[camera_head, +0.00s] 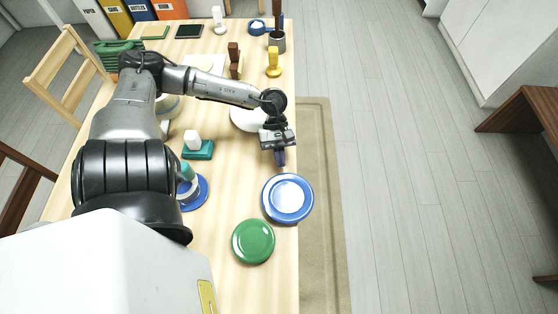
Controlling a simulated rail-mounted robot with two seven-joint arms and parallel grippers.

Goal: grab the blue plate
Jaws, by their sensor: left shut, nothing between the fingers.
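A round blue plate (269,203) with a white centre lies at the right edge of the wooden table, and its right side reaches past that edge. A second blue round piece (202,194) lies further left, partly hidden by my arm, with a teal and white object on it. My left gripper (280,162) points down just beyond the far rim of the blue plate at the right. It is shut with nothing held. I cannot tell whether its tips touch the rim. My right gripper is not in view.
A green plate (253,241) lies on the near side of the blue plate. A teal block with a white top (198,150) stands left of the gripper. A white plate (243,118) lies behind it, partly covered. Yellow (273,66) and brown upright pieces stand further back.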

